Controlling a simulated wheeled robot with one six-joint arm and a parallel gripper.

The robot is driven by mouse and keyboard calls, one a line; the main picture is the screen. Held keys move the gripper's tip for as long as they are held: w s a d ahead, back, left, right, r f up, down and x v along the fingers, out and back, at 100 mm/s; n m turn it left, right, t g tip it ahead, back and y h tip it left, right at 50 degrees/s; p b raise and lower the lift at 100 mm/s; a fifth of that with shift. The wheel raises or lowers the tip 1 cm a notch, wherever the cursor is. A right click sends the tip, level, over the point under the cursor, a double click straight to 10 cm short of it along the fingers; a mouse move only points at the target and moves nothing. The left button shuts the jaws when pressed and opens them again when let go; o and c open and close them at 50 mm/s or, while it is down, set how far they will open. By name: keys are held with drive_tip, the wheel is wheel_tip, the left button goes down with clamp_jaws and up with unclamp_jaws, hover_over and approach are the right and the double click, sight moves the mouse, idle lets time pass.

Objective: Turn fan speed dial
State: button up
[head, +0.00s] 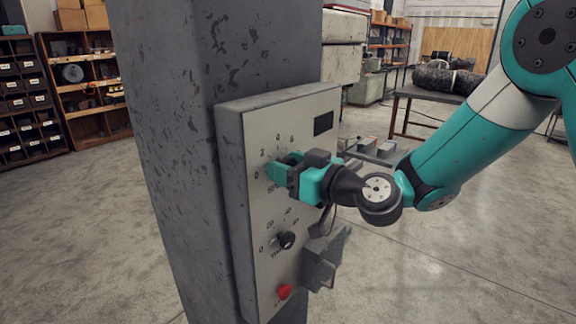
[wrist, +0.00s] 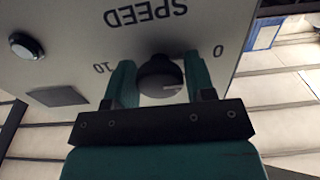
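The fan speed dial (wrist: 160,76) is a round black knob with a pale pointer line, on a grey control panel (head: 312,100). In the wrist view the panel's lettering is upside down: SPEED, with 10 left of the knob and 0 right. The pointer line is on the side toward the 0. My gripper (head: 276,172) is at the panel's upper dial in the head view, its teal fingers hiding the knob. In the wrist view its fingers (wrist: 160,80) stand one on each side of the knob, very close. I cannot tell if they press on it.
Below is a second black dial (head: 287,240), then a red button (head: 285,292). A dark display (head: 323,123) is at the panel's upper right. A grey box (head: 326,258) juts from the panel's side. The panel is on a worn grey column (head: 175,130). Open floor lies around.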

drive_tip(key=c, duration=0.4)
drive_tip(key=shift+c, duration=0.2)
drive_tip(key=shift+m, duration=0.3)
drive_tip(key=m+b, duration=0.2)
drive_tip(key=shift+f+m, duration=0.1)
drive_tip(key=shift+m, duration=0.3)
drive_tip(key=m+b, duration=0.1)
drive_tip(key=m, duration=0.3)
drive_tip(key=shift+m, duration=0.3)
drive_tip(key=m, duration=0.5)
drive_tip(key=shift+m+p, duration=0.5)
drive_tip(key=shift+m, duration=1.9)
